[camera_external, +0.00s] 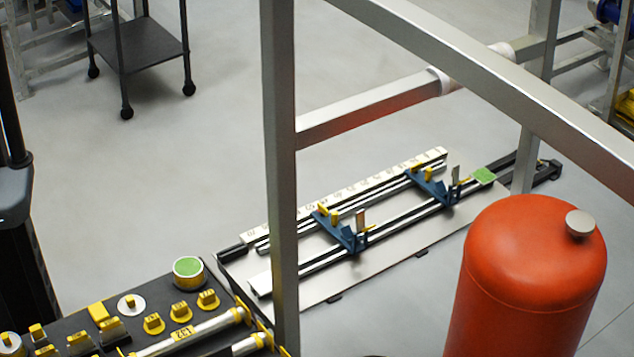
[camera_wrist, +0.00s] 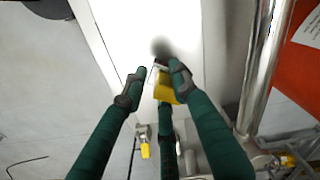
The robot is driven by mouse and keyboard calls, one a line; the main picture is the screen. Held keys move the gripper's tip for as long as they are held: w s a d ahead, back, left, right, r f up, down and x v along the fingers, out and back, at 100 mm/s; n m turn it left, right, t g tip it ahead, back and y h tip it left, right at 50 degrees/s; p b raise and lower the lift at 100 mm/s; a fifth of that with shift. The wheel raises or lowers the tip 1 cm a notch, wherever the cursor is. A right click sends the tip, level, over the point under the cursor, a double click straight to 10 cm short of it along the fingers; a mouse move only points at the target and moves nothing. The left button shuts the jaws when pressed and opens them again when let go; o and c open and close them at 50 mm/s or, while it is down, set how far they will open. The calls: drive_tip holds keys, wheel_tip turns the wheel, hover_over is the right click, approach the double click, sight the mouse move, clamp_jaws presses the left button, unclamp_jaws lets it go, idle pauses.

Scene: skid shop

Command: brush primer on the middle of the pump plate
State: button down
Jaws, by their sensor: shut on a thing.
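In the wrist view, my gripper (camera_wrist: 158,79), with green fingers and dark pads, is shut on a yellow block-like handle (camera_wrist: 165,92), which looks like that of the brush. The handle points at a bright white flat surface (camera_wrist: 130,30), which may be the pump plate. A dark grey blurred spot (camera_wrist: 160,47) shows just beyond the fingertips. I cannot tell whether it is bristles, a shadow or a mark, nor whether the brush touches the surface. My gripper does not show in the external view. A small round pot with a green top (camera_external: 188,268) stands on the dark tool bench there.
A grey frame post (camera_external: 280,150) and beams cross the external view. A red tank (camera_external: 530,270) stands at right; red also shows in the wrist view (camera_wrist: 300,60), beside a shiny pipe (camera_wrist: 262,70). Rails with blue brackets (camera_external: 340,230) lie on a floor plate. A black cart (camera_external: 140,45) stands behind.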

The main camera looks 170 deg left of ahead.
drive_tip(key=shift+w+a+p, duration=0.2)
drive_tip(key=shift+w+a, duration=0.05)
drive_tip(key=shift+w, duration=0.35)
drive_tip(key=shift+w+a+p, duration=0.2)
drive_tip(key=shift+w+a, duration=0.05)
drive_tip(key=shift+w, duration=0.35)
drive_tip(key=shift+w+a+p, duration=0.2)
drive_tip(key=shift+w+a, duration=0.05)
drive_tip(key=shift+w, duration=0.35)
drive_tip(key=shift+w+d, duration=0.3)
drive_tip(key=shift+d, duration=0.35)
drive_tip(key=shift+s+d+f+b, duration=0.15)
drive_tip(key=shift+s+d+b, duration=0.3)
drive_tip(key=shift+s, duration=0.2)
drive_tip(key=shift+s+d+b, duration=0.5)
drive_tip(key=shift+s+b, duration=0.15)
drive_tip(key=shift+s, duration=0.65)
drive_tip(key=shift+s+d+b, duration=0.45)
drive_tip(key=shift+s+b, duration=0.25)
drive_tip(key=shift+s, duration=0.55)
drive_tip(key=shift+s+d+b, duration=0.5)
drive_tip(key=shift+s+b, duration=0.15)
drive_tip(key=shift+s, duration=0.65)
drive_tip(key=shift+s+r+p, duration=0.2)
drive_tip(key=shift+r+p, duration=0.1)
drive_tip(key=shift+r, duration=0.2)
drive_tip(key=shift+p, duration=0.35)
drive_tip(key=shift+r+p, duration=2.1)
drive_tip(key=shift+r, duration=0.8)
